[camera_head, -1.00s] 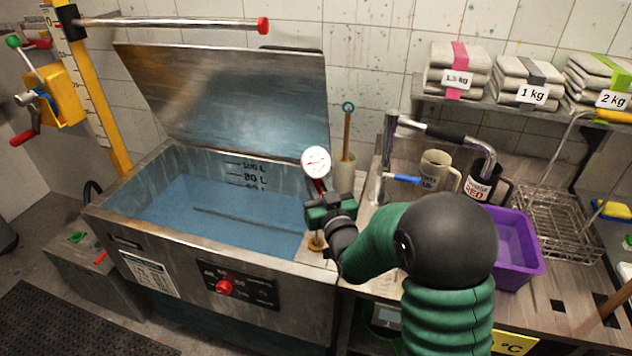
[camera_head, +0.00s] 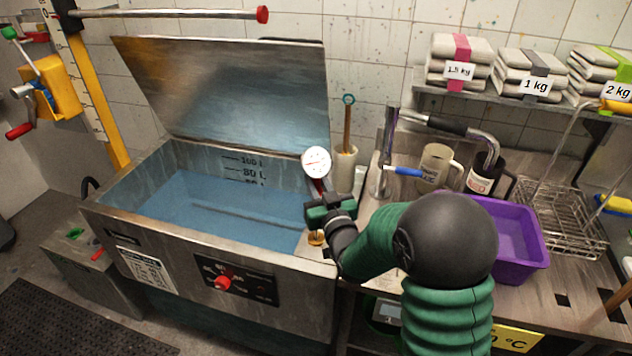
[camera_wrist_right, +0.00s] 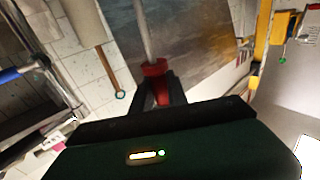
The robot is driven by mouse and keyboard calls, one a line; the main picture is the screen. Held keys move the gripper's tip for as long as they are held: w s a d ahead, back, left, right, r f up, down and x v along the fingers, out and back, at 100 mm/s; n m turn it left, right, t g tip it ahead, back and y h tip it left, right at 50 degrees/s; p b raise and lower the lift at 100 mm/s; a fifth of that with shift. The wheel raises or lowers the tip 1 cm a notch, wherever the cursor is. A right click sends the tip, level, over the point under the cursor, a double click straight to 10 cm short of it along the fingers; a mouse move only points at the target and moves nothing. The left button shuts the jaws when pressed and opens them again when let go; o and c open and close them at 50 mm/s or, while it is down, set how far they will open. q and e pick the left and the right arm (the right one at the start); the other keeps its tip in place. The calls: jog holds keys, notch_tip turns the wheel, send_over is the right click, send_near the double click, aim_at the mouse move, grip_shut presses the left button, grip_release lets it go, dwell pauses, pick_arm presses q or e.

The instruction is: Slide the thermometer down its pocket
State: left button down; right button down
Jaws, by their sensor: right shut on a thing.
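The thermometer (camera_head: 316,161) has a round white dial face and a red part below it. It stands roughly upright at the right end of the water-filled vat. My right gripper (camera_head: 320,205) is shut on its red part, just below the dial. In the right wrist view the red collar (camera_wrist_right: 155,69) sits between my two dark fingers, with a grey stem running out from it. A small brown-orange round fitting (camera_head: 316,238) shows on the vat's rim below my gripper; whether it is the pocket I cannot tell. My left gripper is out of view.
The steel vat (camera_head: 120,215) has its lid (camera_head: 230,90) raised behind. A white holder with a wooden-handled tool (camera_head: 347,125) stands just behind the thermometer. A tap, mugs, a purple basin (camera_head: 520,240) and a wire rack (camera_head: 565,215) crowd the right counter.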

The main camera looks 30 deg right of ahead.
notch_tip(320, 180, down, 17)
jog(key=b, duration=1.5)
jog(key=shift+r+b, duration=0.2)
jog(key=shift+b, duration=0.2)
dwell(4.0)
jog(key=c, duration=1.2)
grip_release()
jog(key=shift+r, duration=0.1)
jog(key=shift+c, duration=0.2)
